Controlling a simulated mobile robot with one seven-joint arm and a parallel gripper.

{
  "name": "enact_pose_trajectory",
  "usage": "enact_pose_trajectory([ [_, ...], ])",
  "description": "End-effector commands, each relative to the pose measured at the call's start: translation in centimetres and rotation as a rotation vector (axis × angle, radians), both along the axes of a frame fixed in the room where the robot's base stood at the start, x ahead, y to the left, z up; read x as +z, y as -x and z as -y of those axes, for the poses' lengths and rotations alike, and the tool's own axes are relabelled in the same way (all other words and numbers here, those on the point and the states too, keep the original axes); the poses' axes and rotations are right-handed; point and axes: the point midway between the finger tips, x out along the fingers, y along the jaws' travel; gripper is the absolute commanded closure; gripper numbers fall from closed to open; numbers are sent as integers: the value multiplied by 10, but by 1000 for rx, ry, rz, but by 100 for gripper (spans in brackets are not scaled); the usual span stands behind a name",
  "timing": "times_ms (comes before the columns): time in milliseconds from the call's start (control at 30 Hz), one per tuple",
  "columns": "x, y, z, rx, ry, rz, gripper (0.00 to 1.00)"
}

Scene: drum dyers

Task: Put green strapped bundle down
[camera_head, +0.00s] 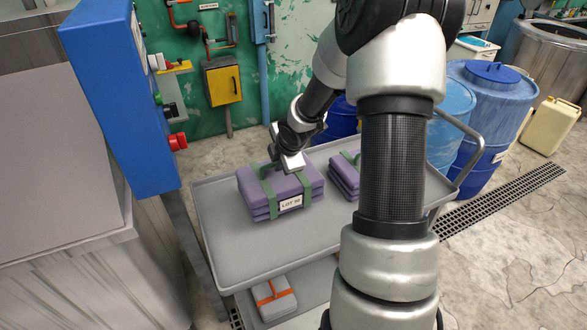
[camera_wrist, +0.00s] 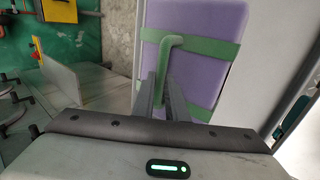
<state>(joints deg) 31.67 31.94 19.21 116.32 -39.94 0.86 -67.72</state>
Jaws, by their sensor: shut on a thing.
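A purple folded bundle with green straps and a white "LOT 10" label (camera_head: 283,191) is at the middle of the grey cart's top tray (camera_head: 235,248). Whether it rests on the tray or hangs just above it I cannot tell. My gripper (camera_head: 268,166) is above its left rear part, shut on the green strap handle. In the wrist view the fingers (camera_wrist: 163,98) close around the handle, and the purple bundle (camera_wrist: 198,30) lies beyond them. A second purple bundle with a green strap (camera_head: 343,176) sits to the right, partly hidden by my arm.
The lower shelf holds a grey bundle with orange straps (camera_head: 272,297). A blue control box with red and green buttons (camera_head: 118,95) stands close on the left. Blue drums (camera_head: 490,110) stand at the right. The tray's front left is bare.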

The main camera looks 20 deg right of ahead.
Motion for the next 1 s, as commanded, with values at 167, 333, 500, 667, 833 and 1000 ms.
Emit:
enact_pose_trajectory([
  [167, -23, -2, -1, 1, 1, 6, 100],
  [333, -32, -2, -1, 1, 1, 6, 100],
  [500, -52, -2, -1, 1, 1, 4, 100],
  [667, -65, -2, 0, 0, 1, 7, 100],
  [833, -64, -2, 0, -1, 1, 7, 100],
  [1000, -68, -2, 0, -1, 1, 7, 100],
])
